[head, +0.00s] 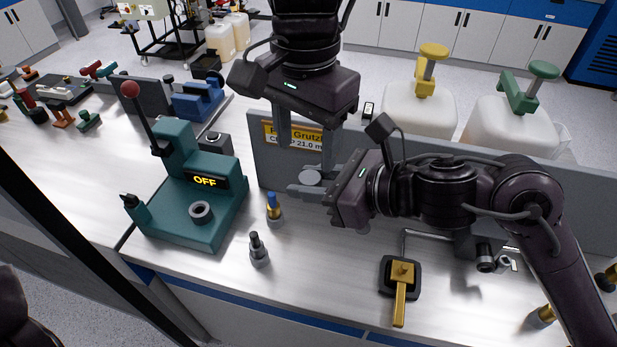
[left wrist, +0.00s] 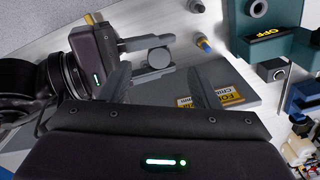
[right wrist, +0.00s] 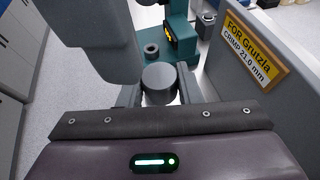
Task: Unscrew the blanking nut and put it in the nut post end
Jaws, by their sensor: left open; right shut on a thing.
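My right gripper (head: 305,181) is shut on a grey round piece (head: 311,176) and holds it above the bench, in front of the upright grey panel. The piece looks like a short cylinder in the right wrist view (right wrist: 158,82) and a disc in the left wrist view (left wrist: 158,57). I cannot tell whether it is the blanking nut or a part with the nut on it. My left gripper (head: 306,158) is open, its fingers pointing down beside the held piece. A blue-topped post (head: 273,207) and a grey post with a dark top (head: 258,248) stand upright on the bench.
A teal machine (head: 196,185) with an OFF display and red-knobbed lever stands left of the posts. The grey panel (head: 460,185) bears a yellow label (head: 284,135). A brass-coloured fixture (head: 401,280) sits at front right. White containers (head: 418,108) stand behind the panel.

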